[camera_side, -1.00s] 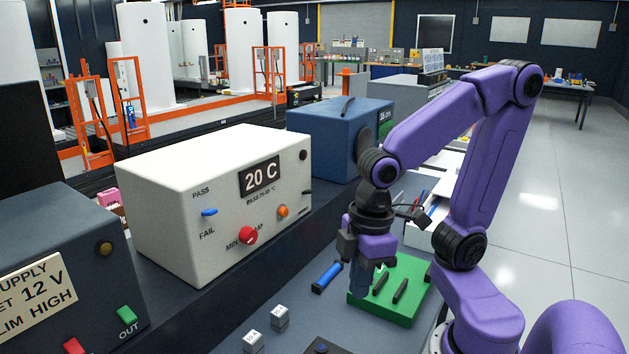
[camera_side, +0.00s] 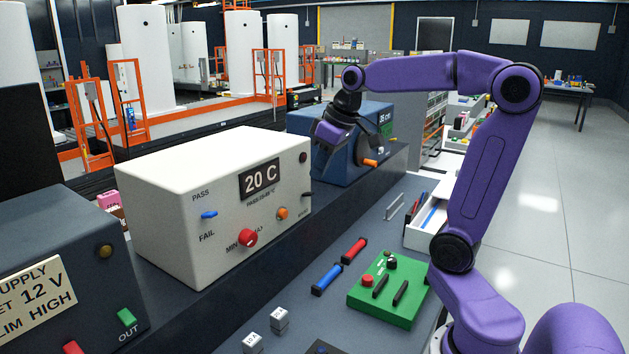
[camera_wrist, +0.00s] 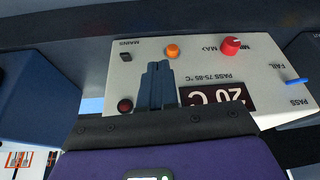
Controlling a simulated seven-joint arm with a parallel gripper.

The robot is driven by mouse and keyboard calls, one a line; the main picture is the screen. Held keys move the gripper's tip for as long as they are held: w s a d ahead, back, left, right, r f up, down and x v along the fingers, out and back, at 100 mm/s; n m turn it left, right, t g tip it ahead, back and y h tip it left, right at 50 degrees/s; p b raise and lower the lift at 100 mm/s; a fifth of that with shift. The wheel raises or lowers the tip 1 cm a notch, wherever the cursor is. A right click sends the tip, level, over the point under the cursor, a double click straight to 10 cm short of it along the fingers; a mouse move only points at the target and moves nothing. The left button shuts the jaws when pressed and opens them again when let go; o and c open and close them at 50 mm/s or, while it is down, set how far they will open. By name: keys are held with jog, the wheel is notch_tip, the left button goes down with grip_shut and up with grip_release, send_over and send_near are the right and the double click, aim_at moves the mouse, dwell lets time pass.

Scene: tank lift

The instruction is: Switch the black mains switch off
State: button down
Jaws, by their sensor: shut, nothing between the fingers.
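The white test box (camera_side: 180,190) stands on the raised dark ledge, its display reading 20 C. Its small black mains switch (camera_side: 307,194) is at the right end of the front panel. The wrist view shows the panel upside down, with the black switch (camera_wrist: 126,57) beside the MAINS label. My gripper (camera_wrist: 158,66) is shut and empty; its fingertips point over the panel, right of the switch and just below the orange button (camera_wrist: 172,51). In the side view my gripper hangs above the box's right end, before the blue unit; its fingertips are not clear there.
The blue unit (camera_side: 340,120) with an orange-tipped handle stands close to the right. A dark red lamp (camera_wrist: 125,104), red knob (camera_wrist: 231,46) and blue lever (camera_wrist: 297,81) share the panel. The green board (camera_side: 385,305) and red and blue cylinders lie on the bench below.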

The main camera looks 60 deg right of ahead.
aim_at(313, 194)
jog(key=d+r+m, duration=0.1)
jog(key=d+r, duration=0.1)
jog(key=d, duration=0.3)
jog(key=shift+w+d+r+m+t+h, duration=0.3)
jog(key=shift+w+r+m+h, duration=0.1)
jog(key=x, duration=1)
jog(key=shift+s+f, duration=0.45)
jog(key=shift+f, duration=0.05)
dwell(0.8)
